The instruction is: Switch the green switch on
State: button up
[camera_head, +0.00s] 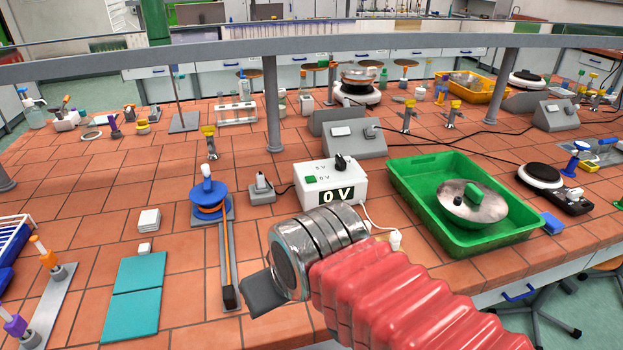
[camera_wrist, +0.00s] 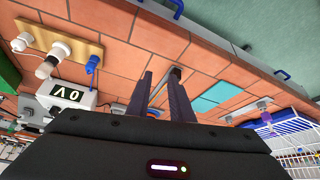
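The green switch (camera_head: 310,180) is a small green button on the sloped top of a white power box (camera_head: 287,195), beside a black knob (camera_head: 341,163). The box's front display reads "0 V". In the wrist view the box (camera_wrist: 88,101) shows upside down at the left, partly cut off by my gripper body, and the green switch cannot be made out there. My gripper (camera_wrist: 162,74) has two dark fingers standing apart with nothing between them. In the head view only a dark part of it shows, in front of the box and to its left, apart from it.
A green tray (camera_head: 418,208) with a metal lid stands right of the box. A blue-topped stand (camera_head: 208,190) and a small grey plug block (camera_head: 262,190) are at its left. Teal tiles (camera_head: 135,297) lie front left. A grey rail (camera_head: 220,51) crosses above the bench.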

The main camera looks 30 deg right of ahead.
grip_shut()
dwell(0.8)
